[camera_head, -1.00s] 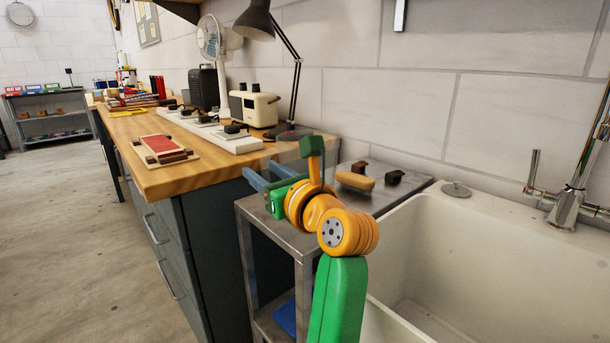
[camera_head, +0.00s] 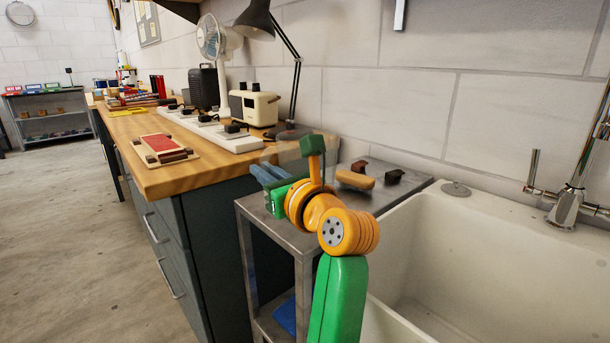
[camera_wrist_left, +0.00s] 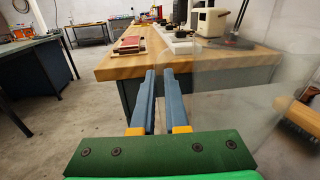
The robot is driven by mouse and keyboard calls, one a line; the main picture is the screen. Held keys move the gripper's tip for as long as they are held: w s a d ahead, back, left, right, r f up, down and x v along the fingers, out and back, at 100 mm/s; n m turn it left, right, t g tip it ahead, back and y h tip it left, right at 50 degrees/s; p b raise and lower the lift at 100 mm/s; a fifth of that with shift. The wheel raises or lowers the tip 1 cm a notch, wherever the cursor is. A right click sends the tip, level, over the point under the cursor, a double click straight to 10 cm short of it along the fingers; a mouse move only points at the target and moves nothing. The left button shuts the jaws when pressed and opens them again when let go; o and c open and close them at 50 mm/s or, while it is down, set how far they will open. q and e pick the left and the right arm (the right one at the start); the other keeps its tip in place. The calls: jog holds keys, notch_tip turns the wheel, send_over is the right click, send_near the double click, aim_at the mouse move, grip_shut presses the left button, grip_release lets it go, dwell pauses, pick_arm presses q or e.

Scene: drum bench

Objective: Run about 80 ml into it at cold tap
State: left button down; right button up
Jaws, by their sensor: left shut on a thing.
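My left gripper (camera_head: 268,181) is over the corner of the metal stand, left of the sink. Its blue fingers are shut close together in the left wrist view (camera_wrist_left: 156,100). My right gripper is not in view.
The metal stand (camera_head: 345,205) adjoins the sink and carries a wooden-backed brush (camera_head: 355,180) and small dark blocks (camera_head: 394,177). A wooden bench (camera_head: 185,180) stands to the left, with a lamp (camera_head: 290,131) and a cream appliance (camera_head: 260,108). The sink basin is empty.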

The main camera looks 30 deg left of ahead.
pick_arm(q)
jog(key=shift+r, duration=0.1)
dwell(0.8)
jog(key=s+a+r+p, duration=0.1)
jog(key=s+a+r, duration=0.1)
jog(key=s+r, duration=1)
jog(key=shift+s+a+r, duration=0.2)
jog(key=shift+s+r, duration=0.2)
jog(key=shift+s, duration=0.5)
